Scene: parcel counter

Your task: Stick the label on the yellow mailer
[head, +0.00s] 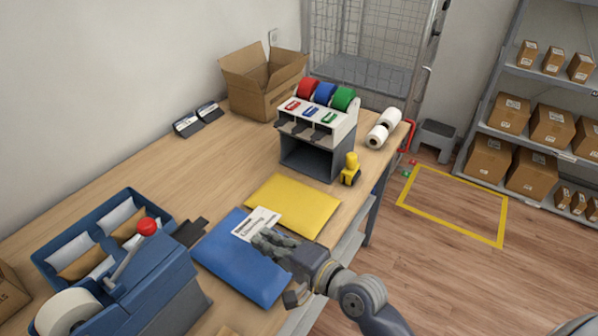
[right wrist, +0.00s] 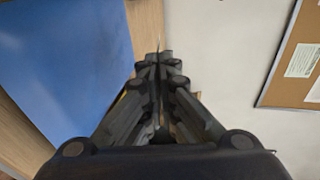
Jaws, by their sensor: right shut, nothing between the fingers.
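The yellow mailer (head: 295,205) lies flat on the wooden bench, beyond and to the right of a blue mailer (head: 230,265). A white label (head: 259,218) with dark print shows over the border between the two mailers. My right gripper (head: 262,240) is shut, at the label's near edge above the blue mailer. I cannot tell if the fingers touch the label or if it rests on a mailer. In the right wrist view the closed fingers (right wrist: 160,62) show with a thin edge at their tips, and the blue mailer (right wrist: 70,70) is at left.
A blue machine with a red-knobbed lever (head: 147,228) stands at the near left, by a blue tray (head: 50,262) of parcels. The bench middle is clear.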

